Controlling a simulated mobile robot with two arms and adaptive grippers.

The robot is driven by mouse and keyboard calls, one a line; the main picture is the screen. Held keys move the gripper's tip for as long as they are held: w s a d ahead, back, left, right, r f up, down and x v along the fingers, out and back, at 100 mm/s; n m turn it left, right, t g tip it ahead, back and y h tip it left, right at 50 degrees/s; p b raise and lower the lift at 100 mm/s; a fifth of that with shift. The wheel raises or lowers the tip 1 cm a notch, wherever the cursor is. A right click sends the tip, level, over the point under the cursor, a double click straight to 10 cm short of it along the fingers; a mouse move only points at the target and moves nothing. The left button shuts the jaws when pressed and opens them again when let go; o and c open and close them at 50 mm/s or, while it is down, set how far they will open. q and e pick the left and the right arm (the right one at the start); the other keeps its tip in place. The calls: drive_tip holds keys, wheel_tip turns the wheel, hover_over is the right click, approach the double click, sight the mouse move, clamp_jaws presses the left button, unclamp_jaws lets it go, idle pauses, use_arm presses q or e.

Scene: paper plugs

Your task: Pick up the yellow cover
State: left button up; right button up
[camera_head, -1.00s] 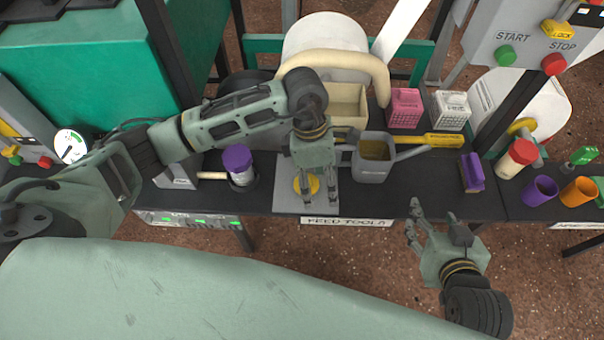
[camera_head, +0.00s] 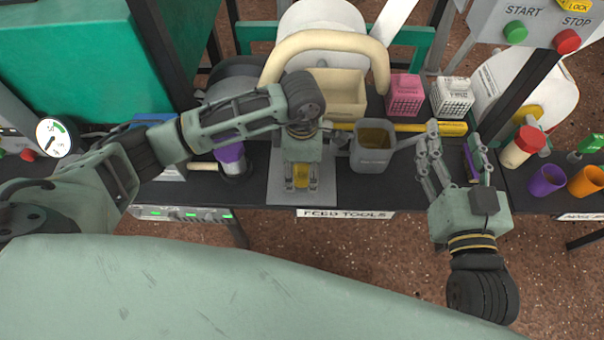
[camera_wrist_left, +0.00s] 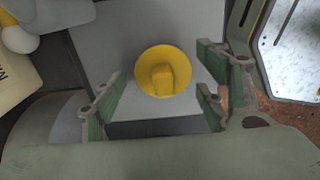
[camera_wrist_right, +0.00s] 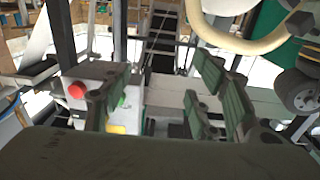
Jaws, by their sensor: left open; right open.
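The yellow cover (camera_wrist_left: 163,72) is a round disc with a raised grip tab. It lies on a light grey plate (camera_wrist_left: 108,40) in the left wrist view. In the head view the cover (camera_head: 301,183) is mostly hidden by my left gripper (camera_head: 301,186). My left gripper also shows in the left wrist view (camera_wrist_left: 160,100), open, its fingers on either side of the cover and not closed on it. My right gripper (camera_head: 455,155) is open and empty near the table's front right, beside a purple block (camera_head: 475,160).
A grey pitcher (camera_head: 373,150) stands right of my left gripper, and a purple-lidded jar (camera_head: 231,158) stands left of it. A beige bin (camera_head: 340,92), a pink basket (camera_head: 405,95) and a white basket (camera_head: 452,96) are behind. Purple and orange cups (camera_head: 547,181) sit at the right.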

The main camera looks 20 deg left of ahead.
use_arm(q)
drive_tip(key=shift+f, duration=0.35)
use_arm(e)
drive_tip(key=shift+a+r, duration=0.1)
drive_tip(key=shift+r, duration=0.45)
use_arm(q)
drive_tip(key=shift+c, duration=0.5)
drive_tip(key=c, duration=1)
drive_tip(key=shift+o, duration=0.2)
drive_tip(key=shift+r, duration=0.15)
